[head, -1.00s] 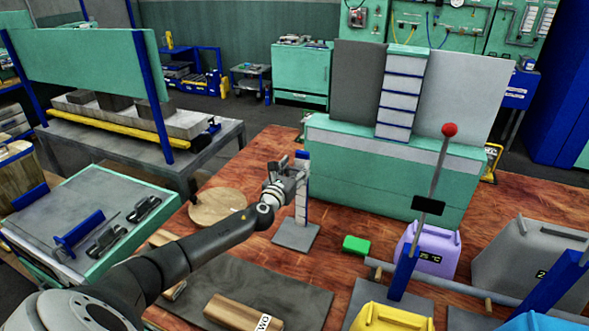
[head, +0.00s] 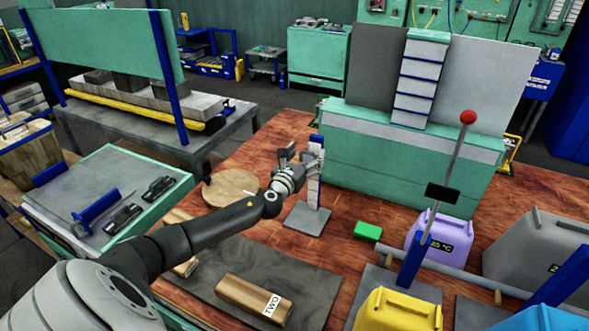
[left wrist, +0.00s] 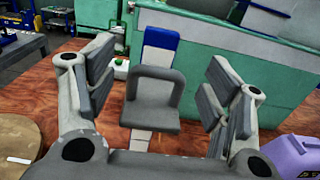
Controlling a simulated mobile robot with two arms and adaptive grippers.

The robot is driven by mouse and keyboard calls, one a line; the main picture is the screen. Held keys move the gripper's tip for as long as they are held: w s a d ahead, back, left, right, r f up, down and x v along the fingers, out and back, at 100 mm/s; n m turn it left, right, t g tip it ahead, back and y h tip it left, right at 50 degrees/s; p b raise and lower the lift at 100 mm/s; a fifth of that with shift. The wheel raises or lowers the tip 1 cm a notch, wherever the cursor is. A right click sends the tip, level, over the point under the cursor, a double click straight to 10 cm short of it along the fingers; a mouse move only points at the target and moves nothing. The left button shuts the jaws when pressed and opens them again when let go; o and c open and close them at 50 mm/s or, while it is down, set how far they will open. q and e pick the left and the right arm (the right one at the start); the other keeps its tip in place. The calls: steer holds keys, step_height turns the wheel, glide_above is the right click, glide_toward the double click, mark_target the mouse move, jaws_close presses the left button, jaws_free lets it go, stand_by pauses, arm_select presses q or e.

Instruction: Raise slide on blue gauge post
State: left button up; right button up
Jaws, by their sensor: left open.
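The gauge post (head: 315,190) is a white upright strip with a blue top, standing on a grey base plate (head: 307,219) on the wooden table. In the left wrist view the post's blue top (left wrist: 160,42) rises behind the slide (left wrist: 152,103), a grey block with a looped handle. The slide sits low on the visible post. My left gripper (head: 299,156) is at the post in the head view, partly covering it. In the left wrist view my left gripper (left wrist: 161,72) is open, its fingers apart on either side of the slide. My right gripper is not in view.
A green press body (head: 400,160) stands behind the post. A round wooden disc (head: 230,188) lies to its left. A small green block (head: 368,231), a purple container (head: 440,238) and a red-knobbed lever (head: 468,117) are to the right. A wooden block (head: 250,297) lies in front.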

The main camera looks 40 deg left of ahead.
arm_select(q)
steer(key=v, duration=0.9)
steer(key=shift+s, duration=0.3)
